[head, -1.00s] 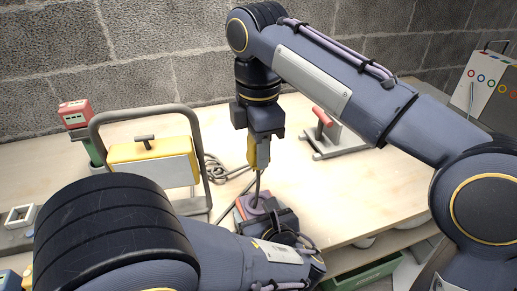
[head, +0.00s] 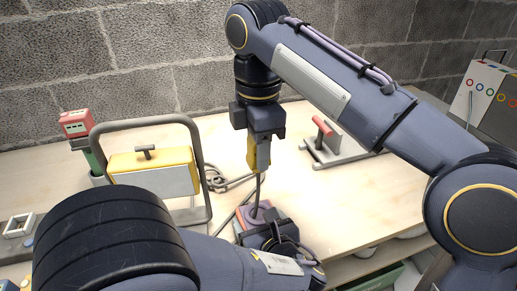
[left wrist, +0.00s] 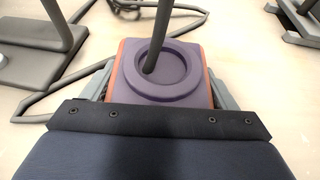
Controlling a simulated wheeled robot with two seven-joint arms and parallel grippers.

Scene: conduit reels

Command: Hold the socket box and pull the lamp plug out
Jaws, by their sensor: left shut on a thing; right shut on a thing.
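The socket box, orange-red with a purple top, stands on the table in the head view (head: 243,224). In the left wrist view its purple top (left wrist: 188,88) has a round recess. My left gripper (head: 262,226) is shut on the box, its grey fingers along two sides. My right gripper (head: 258,168) is shut above the box on a yellow piece, apparently the lamp plug (head: 251,154). A dark grey stem or cord (head: 257,190) runs from there down to the box; in the left wrist view its lower end is in the recess. I cannot tell how deep it sits.
A yellow box under a grey hoop frame (head: 152,168) stands to the left, with a red device (head: 76,122) behind it. Grey cord lies on the table (head: 222,181). A red-handled grey stand (head: 325,140) is at the back right.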

